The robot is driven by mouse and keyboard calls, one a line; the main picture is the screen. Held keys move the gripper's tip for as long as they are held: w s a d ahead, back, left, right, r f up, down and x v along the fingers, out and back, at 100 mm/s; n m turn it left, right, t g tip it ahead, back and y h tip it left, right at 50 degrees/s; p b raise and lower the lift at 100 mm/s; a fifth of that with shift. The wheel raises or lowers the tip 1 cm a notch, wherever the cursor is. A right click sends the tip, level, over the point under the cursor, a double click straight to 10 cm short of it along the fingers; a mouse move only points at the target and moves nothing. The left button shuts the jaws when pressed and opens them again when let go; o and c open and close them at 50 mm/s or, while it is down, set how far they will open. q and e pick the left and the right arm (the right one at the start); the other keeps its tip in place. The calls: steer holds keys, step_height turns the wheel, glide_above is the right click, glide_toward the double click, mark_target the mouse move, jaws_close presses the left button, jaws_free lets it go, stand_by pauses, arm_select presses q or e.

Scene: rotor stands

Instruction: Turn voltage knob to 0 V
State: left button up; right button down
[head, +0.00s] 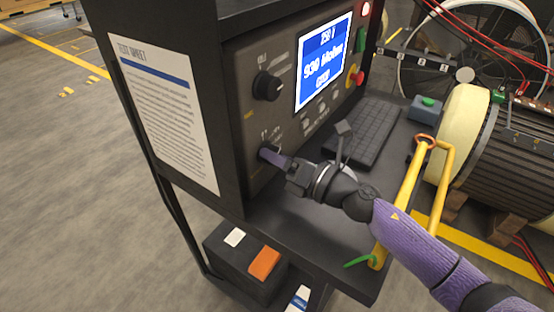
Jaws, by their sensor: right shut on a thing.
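A dark test cabinet (232,120) carries a blue display (323,62) that seems to read 250 V, 930 MOhm and STOP. A round black knob (267,86) is on the panel left of the display, with nothing touching it. My right gripper (271,156) reaches in from the right, low on the panel, and is shut on a small dark knob or switch (265,150) there. The fingers hide most of that part, and the panel labels are too small to tell which control is the voltage knob. My left gripper is out of view.
A black keyboard (364,131) lies on the shelf right of my gripper. A yellow frame (409,195) stands by my right forearm. A large ribbed motor (503,160) and red cables (492,35) are at the right. The floor at left is clear.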

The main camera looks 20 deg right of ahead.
steer(key=n+b, duration=0.1)
steer(key=n, duration=0.3)
steer(key=shift+f, duration=0.1)
steer(key=n+b, duration=0.1)
steer(key=n, duration=0.1)
steer(key=shift+n, duration=0.4)
steer(key=n+b, duration=0.1)
steer(key=n, duration=0.1)
steer(key=shift+n+g, duration=0.3)
steer(key=shift+n, duration=0.1)
steer(key=shift+n+b, duration=0.35)
steer(key=shift+n, duration=0.25)
steer(key=shift+c, duration=0.7)
jaws_free()
steer(key=shift+d, duration=0.1)
